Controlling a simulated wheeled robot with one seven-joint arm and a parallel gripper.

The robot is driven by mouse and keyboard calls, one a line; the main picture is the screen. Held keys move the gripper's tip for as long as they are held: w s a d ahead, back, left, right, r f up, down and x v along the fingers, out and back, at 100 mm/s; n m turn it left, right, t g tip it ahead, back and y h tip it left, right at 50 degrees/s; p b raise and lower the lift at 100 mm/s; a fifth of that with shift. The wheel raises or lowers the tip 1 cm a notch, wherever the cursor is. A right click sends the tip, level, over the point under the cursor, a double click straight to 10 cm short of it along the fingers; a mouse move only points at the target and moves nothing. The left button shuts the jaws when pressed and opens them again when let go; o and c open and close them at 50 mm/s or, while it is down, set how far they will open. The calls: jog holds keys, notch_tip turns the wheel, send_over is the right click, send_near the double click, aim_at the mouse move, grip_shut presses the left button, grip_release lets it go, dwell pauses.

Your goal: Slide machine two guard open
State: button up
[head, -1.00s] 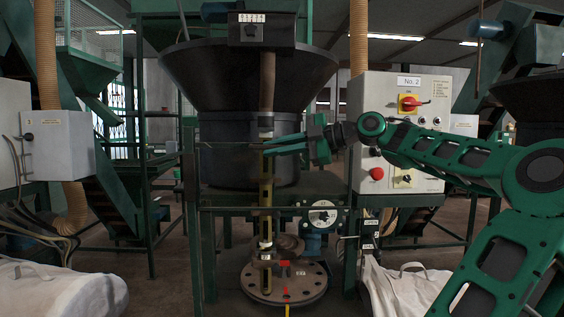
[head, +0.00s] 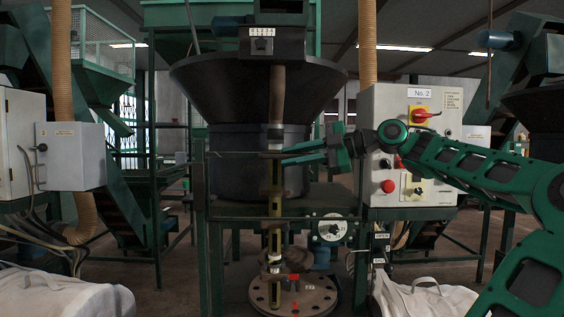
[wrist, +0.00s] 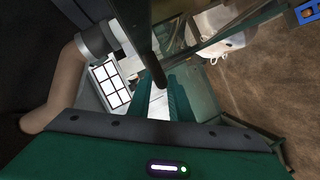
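Machine two, marked "No. 2" on its control box (head: 421,93), stands ahead with a dark hopper (head: 258,85). A green frame with horizontal bars crosses its front, and a yellowish slotted upright (head: 274,205) stands in the middle. I cannot clearly tell the guard's panel apart from this frame; a see-through panel (wrist: 199,92) shows in the wrist view. My gripper (head: 284,157) reaches in from the right near the upright's top. Its two fingers look apart, also in the wrist view (wrist: 160,98), where a dark rod (wrist: 157,68) ends near them. Contact is unclear.
A round plate (head: 293,296) with bolts sits low inside the machine. An "OPEN" label (head: 382,236) hangs at the frame's right. White bags (head: 65,298) lie at both sides, another at the right (head: 432,300). A grey box (head: 72,156) stands left.

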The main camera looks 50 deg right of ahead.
jog(key=v, duration=0.8)
jog(key=shift+s, duration=0.25)
jog(key=a+f+m+g+h, duration=0.4)
jog(key=a+f+m+g, duration=0.3)
jog(key=a+f+m, duration=0.9)
jog(key=s+a+f+m+g+h, duration=0.1)
jog(key=s+f, duration=0.3)
jog(key=f, duration=0.4)
jog(key=s+a+f+m+g, duration=0.2)
jog(key=s+f, duration=0.3)
jog(key=f, duration=0.3)
jog(key=s+a+f+m+g+h, duration=0.1)
jog(key=s+f+m+g, duration=0.3)
jog(key=f, duration=0.5)
jog(key=shift+s+a+h, duration=0.25)
jog(key=shift+a+h, duration=0.05)
jog(key=shift+a, duration=0.1)
